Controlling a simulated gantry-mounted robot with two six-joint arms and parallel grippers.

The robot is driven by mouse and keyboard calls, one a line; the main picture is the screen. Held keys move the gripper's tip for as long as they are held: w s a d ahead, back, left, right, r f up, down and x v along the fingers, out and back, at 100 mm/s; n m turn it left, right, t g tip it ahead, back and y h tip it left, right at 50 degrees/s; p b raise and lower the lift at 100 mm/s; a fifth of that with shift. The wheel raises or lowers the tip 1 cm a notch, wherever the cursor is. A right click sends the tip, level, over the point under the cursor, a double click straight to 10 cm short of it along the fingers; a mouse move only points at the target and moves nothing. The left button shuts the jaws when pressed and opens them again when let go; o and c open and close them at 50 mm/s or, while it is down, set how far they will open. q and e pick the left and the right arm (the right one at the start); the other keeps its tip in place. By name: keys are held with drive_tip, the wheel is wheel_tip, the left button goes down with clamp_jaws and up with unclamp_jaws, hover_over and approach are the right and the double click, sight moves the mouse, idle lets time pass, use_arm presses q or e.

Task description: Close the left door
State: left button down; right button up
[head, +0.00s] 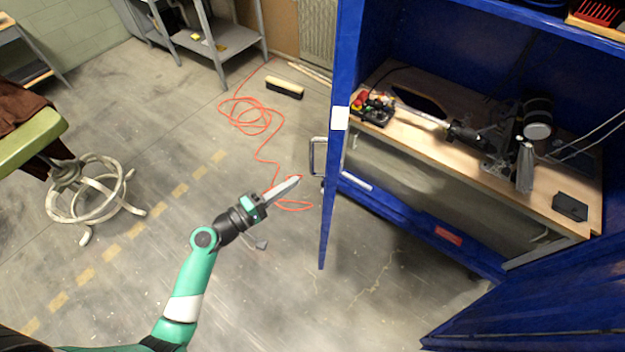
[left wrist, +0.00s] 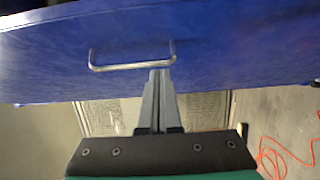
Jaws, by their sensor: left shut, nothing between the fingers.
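The left door (head: 338,90) is a blue cabinet door, standing open and seen nearly edge-on in the head view. A metal loop handle (head: 313,157) sits on its left face, below a white label (head: 340,118). My left gripper (head: 297,179) is shut and empty, just left of the door, with its tip close to the handle. In the left wrist view the blue door (left wrist: 230,50) fills the top and the handle (left wrist: 132,66) lies at the fingertips (left wrist: 159,72). I cannot tell whether they touch. My right gripper is not in view.
The open cabinet holds a wooden shelf (head: 405,92) with black and silver equipment (head: 537,120). Another blue door panel (head: 545,300) stands at the lower right. An orange cable (head: 258,125) and a brush (head: 285,89) lie on the floor. A stool base (head: 90,200) stands left.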

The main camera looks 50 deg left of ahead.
use_arm(q)
drive_tip(key=w+d, duration=0.2)
drive_tip(key=w, duration=0.1)
drive_tip(key=w+d, duration=0.1)
drive_tip(key=w, duration=0.1)
drive_tip(key=shift+w+d, duration=0.1)
